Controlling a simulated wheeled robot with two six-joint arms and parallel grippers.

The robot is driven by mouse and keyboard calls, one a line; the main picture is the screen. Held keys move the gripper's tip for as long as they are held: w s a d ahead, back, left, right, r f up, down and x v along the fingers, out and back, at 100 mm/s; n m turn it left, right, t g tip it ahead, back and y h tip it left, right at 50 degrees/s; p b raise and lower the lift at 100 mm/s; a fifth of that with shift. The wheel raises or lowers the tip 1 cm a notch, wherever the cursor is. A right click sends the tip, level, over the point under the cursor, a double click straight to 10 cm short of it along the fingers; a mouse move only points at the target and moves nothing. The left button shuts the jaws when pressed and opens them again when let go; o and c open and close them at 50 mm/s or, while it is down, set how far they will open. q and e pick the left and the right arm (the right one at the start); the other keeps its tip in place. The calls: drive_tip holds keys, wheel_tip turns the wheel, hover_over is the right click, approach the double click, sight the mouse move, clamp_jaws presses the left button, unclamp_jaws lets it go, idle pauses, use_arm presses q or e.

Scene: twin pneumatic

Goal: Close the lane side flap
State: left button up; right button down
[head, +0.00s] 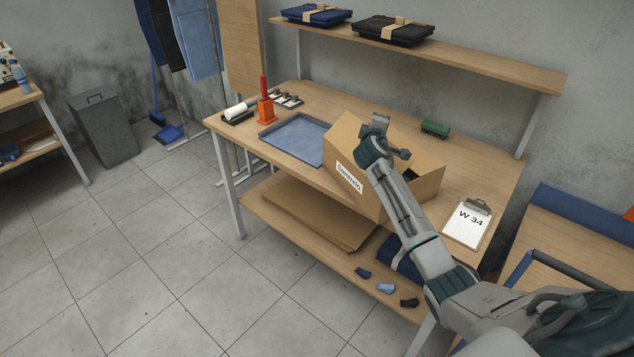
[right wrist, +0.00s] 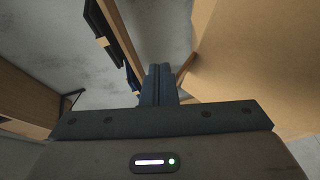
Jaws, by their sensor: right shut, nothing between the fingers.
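A brown cardboard box (head: 402,193) with a white label on its side stands on the workbench. One flap (head: 343,132) stands up at its left and another panel or flap (head: 428,160) shows at its right. I cannot tell which one is the lane side flap. My right gripper (head: 380,121) is above the box, beside the left flap, and my right arm hides much of the opening. In the right wrist view the right gripper (right wrist: 157,84) is shut and empty, with a cardboard surface (right wrist: 255,60) close at its right. My left gripper is out of view.
A shelf (head: 480,62) with folded garments (head: 394,31) hangs over the back.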

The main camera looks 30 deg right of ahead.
drive_tip(key=d+f+m+y+b, duration=0.1)
drive_tip(key=d+f+b, duration=0.1)
drive_tip(key=d+f, duration=0.2)
drive_tip(key=shift+w+d+f+g, duration=0.25)
drive_tip(key=shift+d+f+g, duration=0.15)
drive_tip(key=shift+f, duration=0.55)
